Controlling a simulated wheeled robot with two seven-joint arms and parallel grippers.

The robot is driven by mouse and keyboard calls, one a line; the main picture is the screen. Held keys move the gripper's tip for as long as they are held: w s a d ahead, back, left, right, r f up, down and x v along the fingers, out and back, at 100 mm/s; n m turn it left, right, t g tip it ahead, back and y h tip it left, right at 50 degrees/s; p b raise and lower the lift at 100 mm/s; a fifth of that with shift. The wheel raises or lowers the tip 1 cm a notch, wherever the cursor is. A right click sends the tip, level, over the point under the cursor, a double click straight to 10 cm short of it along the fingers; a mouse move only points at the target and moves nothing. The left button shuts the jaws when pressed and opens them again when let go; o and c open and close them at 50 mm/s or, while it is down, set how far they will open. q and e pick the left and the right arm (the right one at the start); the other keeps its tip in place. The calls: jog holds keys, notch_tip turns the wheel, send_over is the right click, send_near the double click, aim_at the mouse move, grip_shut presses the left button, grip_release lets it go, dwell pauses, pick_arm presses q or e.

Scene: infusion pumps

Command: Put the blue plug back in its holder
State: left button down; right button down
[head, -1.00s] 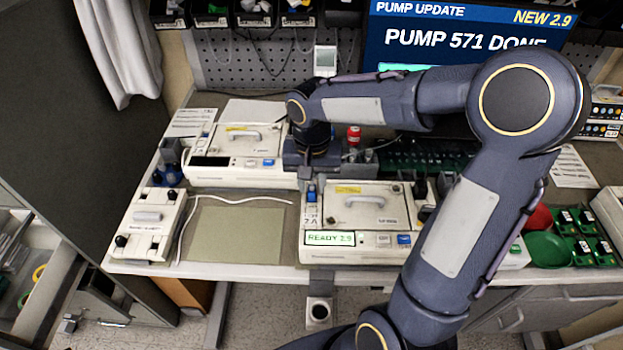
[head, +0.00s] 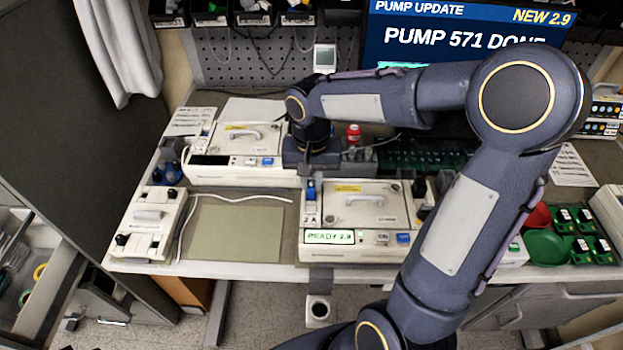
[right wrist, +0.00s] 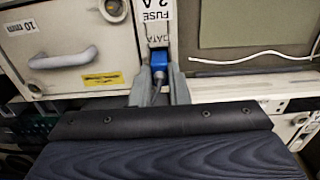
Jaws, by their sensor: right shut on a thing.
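The blue plug (head: 311,190) is at the left edge of the nearer pump (head: 365,238), whose display reads "READY 2.9". In the right wrist view the plug (right wrist: 158,60) is at the strip marked "DATA" and "FUSE 2A", with a dark cable running back from it. I cannot tell how deep it sits there. My right gripper (right wrist: 158,80) is shut on the plug, a finger on each side. In the head view my right wrist partly hides it. A small stand with blue parts (head: 169,173) is at the bench's left; I cannot tell whether it is the plug's holder. My left gripper is not in view.
A second pump (head: 235,176) stands behind left, close to my wrist. A flat mat (head: 236,228) and a white cable (head: 182,235) lie left of the nearer pump. A white device (head: 146,240) stands at far left. A red bottle (head: 353,134) stands behind.

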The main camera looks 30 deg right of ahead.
jog(key=shift+r+p, duration=1.75)
jog(key=shift+r, duration=0.8)
jog(key=shift+f, duration=0.1)
